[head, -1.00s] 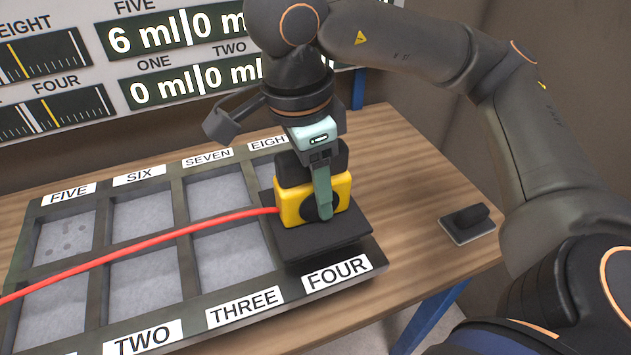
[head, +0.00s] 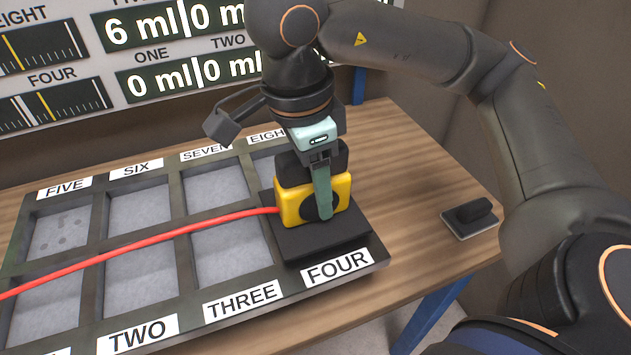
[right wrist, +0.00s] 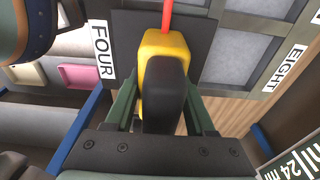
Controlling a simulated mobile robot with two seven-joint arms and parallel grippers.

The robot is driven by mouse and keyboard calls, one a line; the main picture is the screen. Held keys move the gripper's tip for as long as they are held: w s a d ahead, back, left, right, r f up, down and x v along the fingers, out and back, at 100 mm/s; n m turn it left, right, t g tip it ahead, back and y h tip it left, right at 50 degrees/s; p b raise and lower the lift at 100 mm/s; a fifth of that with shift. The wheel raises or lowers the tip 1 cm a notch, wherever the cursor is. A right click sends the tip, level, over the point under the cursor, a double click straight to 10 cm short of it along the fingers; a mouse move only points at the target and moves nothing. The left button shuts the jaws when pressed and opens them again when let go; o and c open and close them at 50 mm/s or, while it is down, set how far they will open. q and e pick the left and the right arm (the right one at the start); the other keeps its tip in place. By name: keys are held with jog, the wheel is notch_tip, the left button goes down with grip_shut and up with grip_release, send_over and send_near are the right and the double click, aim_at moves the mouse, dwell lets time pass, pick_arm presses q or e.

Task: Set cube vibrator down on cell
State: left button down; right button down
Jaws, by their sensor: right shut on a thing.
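The cube vibrator (head: 293,206) is a yellow block with a black handle, a black flat base plate (head: 325,243) and a red cable (head: 150,240). My right gripper (head: 322,195) is shut on it from above, a finger against its side. In the right wrist view the vibrator (right wrist: 165,44) sits between the two fingers (right wrist: 160,110). Its base plate lies over cell FOUR of the dark tray (head: 187,290) and hides that cell. Whether the plate rests fully on the cell is hard to tell. My left gripper is not in view.
The tray has several labelled grey cells, with cell THREE (head: 235,253) to the left. A small black block on a plate (head: 470,216) lies on the wooden table (head: 410,190) at the right. A display panel (head: 110,45) stands behind. The red cable crosses the tray.

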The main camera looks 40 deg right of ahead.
jog(key=shift+f, duration=0.1)
jog(key=shift+f+b, duration=0.3)
jog(key=shift+c, duration=0.9)
grip_release()
